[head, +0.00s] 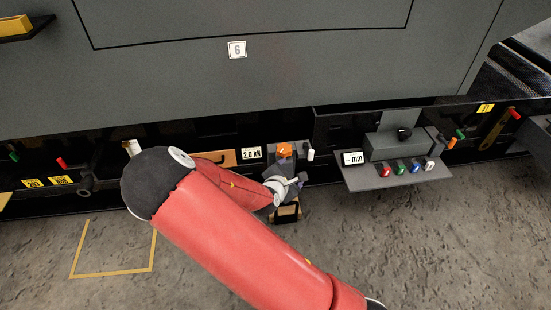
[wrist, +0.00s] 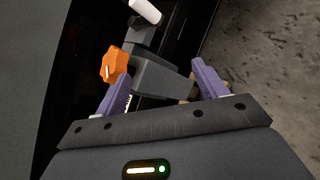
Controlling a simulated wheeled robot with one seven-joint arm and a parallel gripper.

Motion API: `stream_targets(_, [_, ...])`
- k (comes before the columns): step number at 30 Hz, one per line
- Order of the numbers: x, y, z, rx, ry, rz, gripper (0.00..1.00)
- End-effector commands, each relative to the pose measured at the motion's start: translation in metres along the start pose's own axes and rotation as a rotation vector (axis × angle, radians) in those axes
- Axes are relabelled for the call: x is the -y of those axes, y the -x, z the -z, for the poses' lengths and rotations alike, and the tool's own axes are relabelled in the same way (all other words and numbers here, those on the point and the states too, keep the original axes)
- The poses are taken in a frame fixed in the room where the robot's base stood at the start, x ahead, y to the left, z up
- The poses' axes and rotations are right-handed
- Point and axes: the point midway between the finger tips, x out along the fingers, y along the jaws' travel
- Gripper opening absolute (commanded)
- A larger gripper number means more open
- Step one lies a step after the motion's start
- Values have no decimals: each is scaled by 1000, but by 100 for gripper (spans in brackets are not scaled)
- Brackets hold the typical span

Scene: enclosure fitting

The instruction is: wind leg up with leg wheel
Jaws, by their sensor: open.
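An orange lobed knob (head: 284,150) sits on a grey housing under the big grey panel. It also shows in the wrist view (wrist: 115,64), just beyond the left finger. A white handle (wrist: 146,10) on a dark arm stands past the housing; it also shows in the head view (head: 310,154). I cannot tell for sure which part is the leg wheel. My gripper (wrist: 160,72) is open, its purple fingers spread with the grey housing (wrist: 165,78) showing between and beyond them. Contact cannot be told. A wooden block (head: 286,212) shows low beneath the housing; the leg is mostly hidden by my arm.
A grey shelf (head: 400,178) with coloured buttons juts out at right. Small red and green handles (head: 62,162) line the lower left. The concrete floor (head: 180,275) with a yellow marked square is clear.

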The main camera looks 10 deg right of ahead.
Motion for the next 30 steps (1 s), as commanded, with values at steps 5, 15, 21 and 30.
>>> stream_targets(5, [-6, -9, 4, 137, 236, -105, 71])
stream_targets(15, [-36, -3, 7, 398, 611, -281, 71])
stream_targets(21, [-45, -12, 2, 428, 643, -295, 71])
stream_targets(30, [-62, -53, -11, 426, 640, -293, 71])
